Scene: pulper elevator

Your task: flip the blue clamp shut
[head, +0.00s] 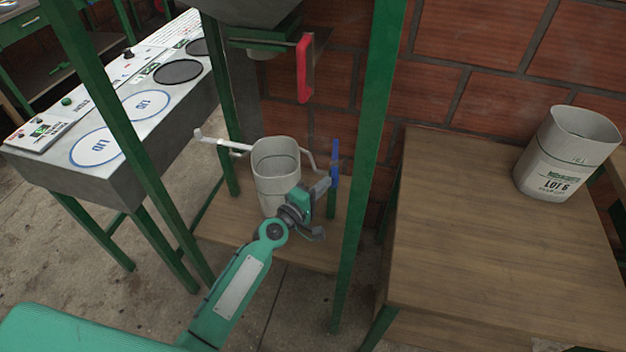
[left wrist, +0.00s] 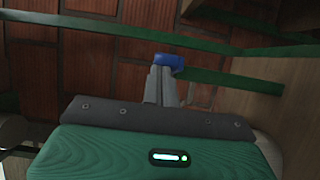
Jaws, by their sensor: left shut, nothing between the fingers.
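The blue clamp (head: 336,163) is an upright blue bar at the right end of a grey bracket arm, beside the right front green post. In the left wrist view the blue clamp (left wrist: 168,61) shows just beyond the fingertips. My left gripper (head: 326,184) is shut and empty. Its fingertips are at the clamp's lower part; I cannot tell whether they touch it. A grey bucket (head: 276,165) stands between the bracket arms, partly hidden by my left gripper and wrist. My right gripper is not in view.
A red handle (head: 304,68) hangs under the machine above. Green posts (head: 368,150) frame the space around the bucket. A grey bench (head: 120,150) with lid circles stands at the left.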

